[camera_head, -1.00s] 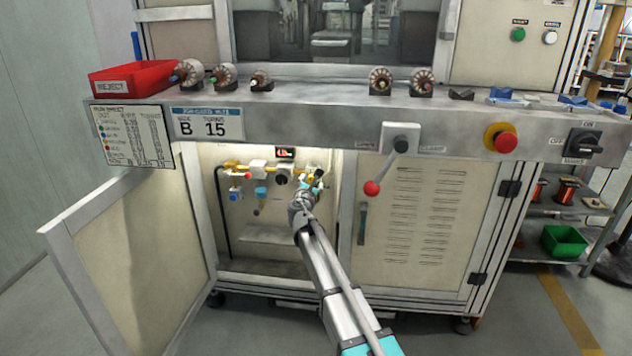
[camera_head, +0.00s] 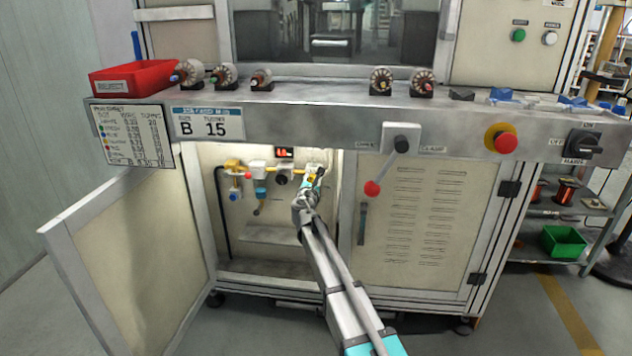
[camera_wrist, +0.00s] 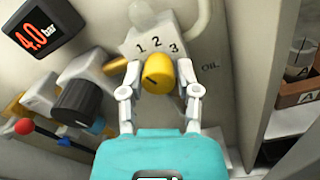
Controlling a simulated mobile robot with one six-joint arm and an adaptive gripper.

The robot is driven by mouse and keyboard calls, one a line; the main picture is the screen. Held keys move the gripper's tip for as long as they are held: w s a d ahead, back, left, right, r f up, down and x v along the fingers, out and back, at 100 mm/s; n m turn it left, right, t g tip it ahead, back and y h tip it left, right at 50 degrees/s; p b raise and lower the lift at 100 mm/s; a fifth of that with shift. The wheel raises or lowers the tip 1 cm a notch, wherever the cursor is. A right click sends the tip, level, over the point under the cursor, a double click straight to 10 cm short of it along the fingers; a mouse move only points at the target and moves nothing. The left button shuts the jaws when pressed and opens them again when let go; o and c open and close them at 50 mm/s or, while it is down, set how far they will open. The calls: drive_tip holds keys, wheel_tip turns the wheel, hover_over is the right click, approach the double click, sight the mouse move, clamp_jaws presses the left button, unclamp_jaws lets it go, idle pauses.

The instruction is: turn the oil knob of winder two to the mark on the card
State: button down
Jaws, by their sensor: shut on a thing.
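The oil knob (camera_wrist: 158,77) is yellow and round with a dark pointer line, in the middle of the wrist view. Its pale plate (camera_wrist: 150,40) carries the numbers 1, 2 and 3, with "OIL" printed on the wall to the right. The pointer line lies toward the upper left of the knob, on the side of the 1. My gripper (camera_wrist: 160,90) has one finger on each side of the knob and is shut on it. In the head view my gripper (camera_head: 315,178) is inside the open cabinet. The job card (camera_head: 208,123) reads "B" and "15".
A black knob (camera_wrist: 80,103), a red lever (camera_wrist: 24,126) and a display (camera_wrist: 38,33) reading 4.0 bar are left of the oil knob. The open door (camera_head: 120,240) stands left. A red-balled lever (camera_head: 373,187) and an emergency stop (camera_head: 502,138) are right of the opening.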

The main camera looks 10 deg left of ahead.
drive_tip(key=shift+d+m+h, duration=0.3)
drive_tip(key=shift+d, duration=0.05)
drive_tip(key=shift+a, duration=0.25)
drive_tip(key=shift+m, duration=0.4)
drive_tip(key=m, duration=0.6)
drive_tip(key=shift+a, duration=0.1)
drive_tip(key=m, duration=1)
drive_tip(key=shift+a+m, duration=0.15)
drive_tip(key=shift+m, duration=0.25)
